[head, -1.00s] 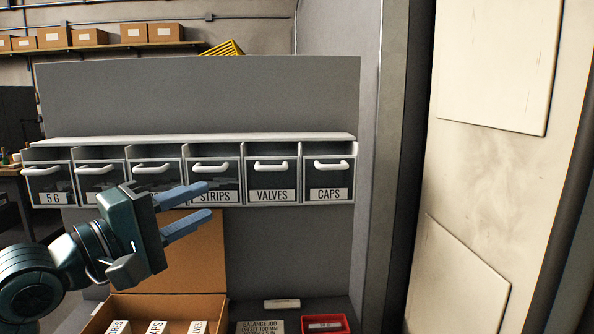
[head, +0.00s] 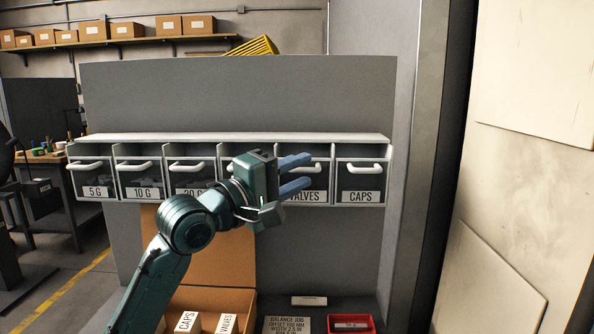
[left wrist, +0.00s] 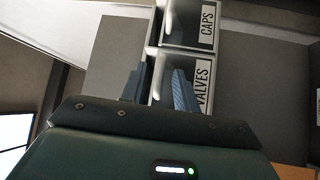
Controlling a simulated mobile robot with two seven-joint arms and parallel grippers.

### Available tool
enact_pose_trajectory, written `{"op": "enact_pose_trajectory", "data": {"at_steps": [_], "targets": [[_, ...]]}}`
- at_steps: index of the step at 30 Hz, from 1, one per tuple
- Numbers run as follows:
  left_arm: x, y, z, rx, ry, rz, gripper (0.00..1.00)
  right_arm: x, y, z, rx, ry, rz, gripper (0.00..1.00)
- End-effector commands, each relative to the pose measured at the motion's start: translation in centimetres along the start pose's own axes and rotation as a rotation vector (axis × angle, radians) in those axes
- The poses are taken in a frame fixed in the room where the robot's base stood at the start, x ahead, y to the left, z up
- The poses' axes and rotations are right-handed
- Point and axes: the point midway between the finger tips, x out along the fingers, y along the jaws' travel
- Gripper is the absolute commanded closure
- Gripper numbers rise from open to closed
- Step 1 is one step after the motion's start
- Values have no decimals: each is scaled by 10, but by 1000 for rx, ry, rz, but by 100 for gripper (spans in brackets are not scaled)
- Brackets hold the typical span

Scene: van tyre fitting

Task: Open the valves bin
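The valves bin (head: 318,184) is a dark-fronted bin with a white bar handle and a VALVES label, second from the right in the wall row. It looks shut, in line with the bins beside it. My left gripper (head: 297,173) is open, its blue fingers pointing right in front of this bin and hiding its left part. In the left wrist view, the open fingers (left wrist: 158,85) overlap the valves bin (left wrist: 204,68). I cannot tell whether they touch its handle. My right gripper is not in view.
The caps bin (head: 360,182) is right of the valves bin, and the 10 G bin (head: 140,180) is farther left. Below are an open cardboard box (head: 205,298) with labelled packs and a red tray (head: 351,324). A pale panel (head: 520,200) stands at right.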

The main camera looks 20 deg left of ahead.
Motion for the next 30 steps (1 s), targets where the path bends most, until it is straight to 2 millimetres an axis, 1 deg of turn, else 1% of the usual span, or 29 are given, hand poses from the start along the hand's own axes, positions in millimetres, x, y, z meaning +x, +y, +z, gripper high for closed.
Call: {"op": "enact_pose_trajectory", "data": {"at_steps": [9,20,30], "targets": [[2,0,0,1,0,0,70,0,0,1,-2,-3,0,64],[2,0,0,1,0,0,100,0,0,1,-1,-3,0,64],[2,0,0,1,0,-1,100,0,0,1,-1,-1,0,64]]}}
